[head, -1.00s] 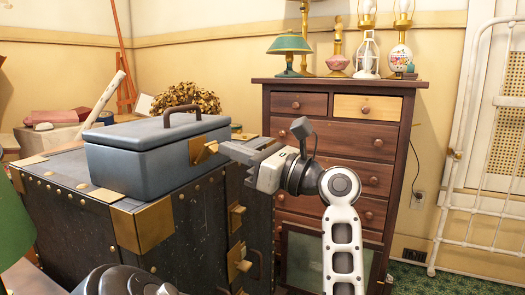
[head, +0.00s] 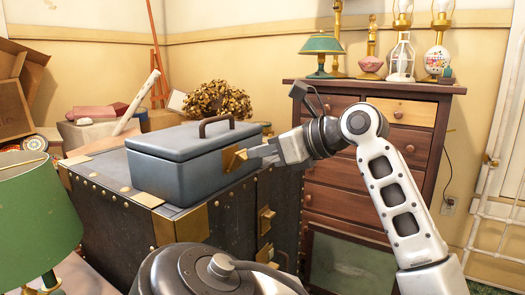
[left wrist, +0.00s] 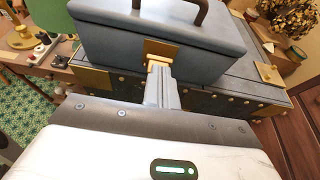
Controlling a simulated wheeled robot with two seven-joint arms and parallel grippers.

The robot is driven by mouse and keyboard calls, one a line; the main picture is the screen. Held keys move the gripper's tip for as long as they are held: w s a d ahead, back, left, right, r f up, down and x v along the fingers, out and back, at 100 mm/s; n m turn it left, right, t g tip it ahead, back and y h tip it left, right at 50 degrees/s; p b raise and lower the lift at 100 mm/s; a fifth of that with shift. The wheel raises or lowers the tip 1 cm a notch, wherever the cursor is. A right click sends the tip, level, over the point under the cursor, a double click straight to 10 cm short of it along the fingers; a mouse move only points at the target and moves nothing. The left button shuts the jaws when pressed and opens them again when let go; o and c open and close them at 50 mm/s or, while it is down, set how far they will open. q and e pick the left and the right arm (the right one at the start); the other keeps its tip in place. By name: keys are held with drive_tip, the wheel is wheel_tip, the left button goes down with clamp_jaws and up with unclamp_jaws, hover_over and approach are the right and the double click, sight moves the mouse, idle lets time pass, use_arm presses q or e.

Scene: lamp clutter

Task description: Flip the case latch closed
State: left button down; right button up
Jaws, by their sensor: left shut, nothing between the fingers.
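A blue-grey case (head: 190,158) with a brown handle sits on a dark trunk, its lid down. The brass case latch (head: 234,157) is on its right-hand end and stands out from the wall. My left gripper (head: 258,152) is shut, with its fingertips at the latch, touching or very close to it. In the left wrist view the case (left wrist: 160,35) is ahead, and the shut fingers (left wrist: 159,75) reach the latch plate (left wrist: 161,50) and cover part of it. My right gripper is not seen.
The dark trunk (head: 110,203) with brass corners bears the case. A wooden dresser (head: 400,140) with several lamps stands behind my arm. A green lampshade (head: 38,215) is at the near left. A white metal frame (head: 490,200) stands at the right.

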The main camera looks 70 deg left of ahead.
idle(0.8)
use_arm(q)
drive_tip(key=w+d+r+b, duration=0.1)
drive_tip(key=w+d+b, duration=0.2)
drive_tip(key=w+d, duration=0.6)
drive_tip(key=shift+d+r, duration=0.15)
drive_tip(key=shift+d, duration=0.2)
